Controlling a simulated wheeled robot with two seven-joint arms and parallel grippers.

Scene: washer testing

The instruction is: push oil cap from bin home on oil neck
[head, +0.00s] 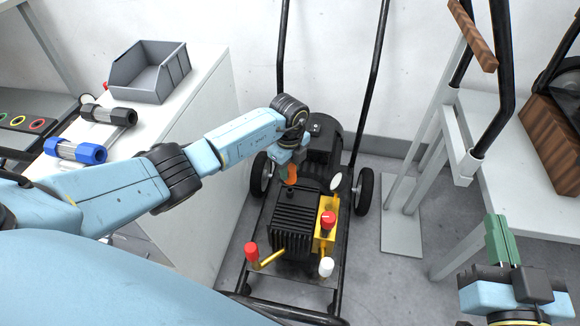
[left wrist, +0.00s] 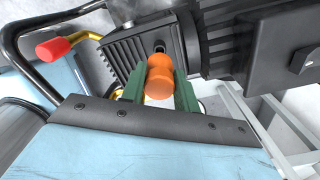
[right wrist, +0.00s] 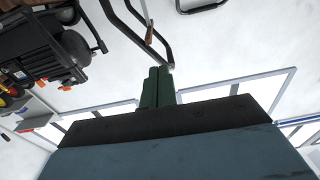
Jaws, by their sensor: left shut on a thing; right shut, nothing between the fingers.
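The orange oil cap (head: 291,172) is between the fingers of my left gripper (head: 291,165), above the black engine block (head: 292,222) of the washer. In the left wrist view my left gripper (left wrist: 160,88) is shut on the orange cap (left wrist: 159,80). A dark round opening (left wrist: 160,46), which looks like the oil neck, shows just beyond the cap. I cannot tell whether the cap touches it. My right gripper (head: 502,240) is shut and empty at the lower right, away from the washer. Its green fingers are together in the right wrist view (right wrist: 157,88).
A grey bin (head: 150,75) stands on the white cabinet at left, with black and blue cylindrical parts near it. The washer has a red knob (head: 328,220), a red-tipped yellow lever (head: 252,252) and tall black handle bars. A table with a brown crate stands at right.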

